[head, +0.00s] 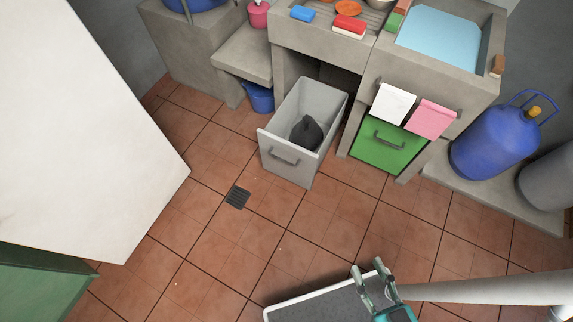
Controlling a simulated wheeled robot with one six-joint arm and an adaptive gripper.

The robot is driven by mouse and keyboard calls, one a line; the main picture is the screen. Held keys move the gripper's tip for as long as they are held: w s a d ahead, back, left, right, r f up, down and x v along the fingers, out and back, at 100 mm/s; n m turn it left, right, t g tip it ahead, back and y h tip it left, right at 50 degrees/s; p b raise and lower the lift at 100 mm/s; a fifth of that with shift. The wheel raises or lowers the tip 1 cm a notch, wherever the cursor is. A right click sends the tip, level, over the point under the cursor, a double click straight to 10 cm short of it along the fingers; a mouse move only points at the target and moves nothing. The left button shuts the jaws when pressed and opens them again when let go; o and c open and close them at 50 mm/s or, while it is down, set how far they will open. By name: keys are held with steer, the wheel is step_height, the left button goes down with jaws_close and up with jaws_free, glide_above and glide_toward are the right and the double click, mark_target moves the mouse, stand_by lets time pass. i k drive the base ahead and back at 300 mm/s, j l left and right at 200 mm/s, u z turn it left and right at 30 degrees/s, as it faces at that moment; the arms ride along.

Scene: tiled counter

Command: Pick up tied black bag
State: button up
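The black bag (307,133) lies inside a grey open-topped drawer bin (282,168) with a handle on its front. The bin stands pulled out on the floor below the counter. The bag narrows to a point at its top; the knot itself is too small to make out. My gripper (368,268) is at the bottom right of the head view, well in front of the bin and apart from the bag. Its two fingers are spread with nothing between them.
A closed green drawer (388,153) is right of the bin, with white (394,102) and pink (433,118) cloths above. A blue gas cylinder (494,140) stands at right. A white block (80,110) fills the left. Tiled floor (250,225) before the bin is clear.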

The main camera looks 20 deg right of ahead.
mark_target(307, 134)
steer(key=i+l, duration=0.25)
steer(key=i, duration=0.25)
steer(key=i+l, duration=0.25)
steer(key=i, duration=0.3)
steer(key=i+l, duration=0.3)
steer(key=i, duration=0.2)
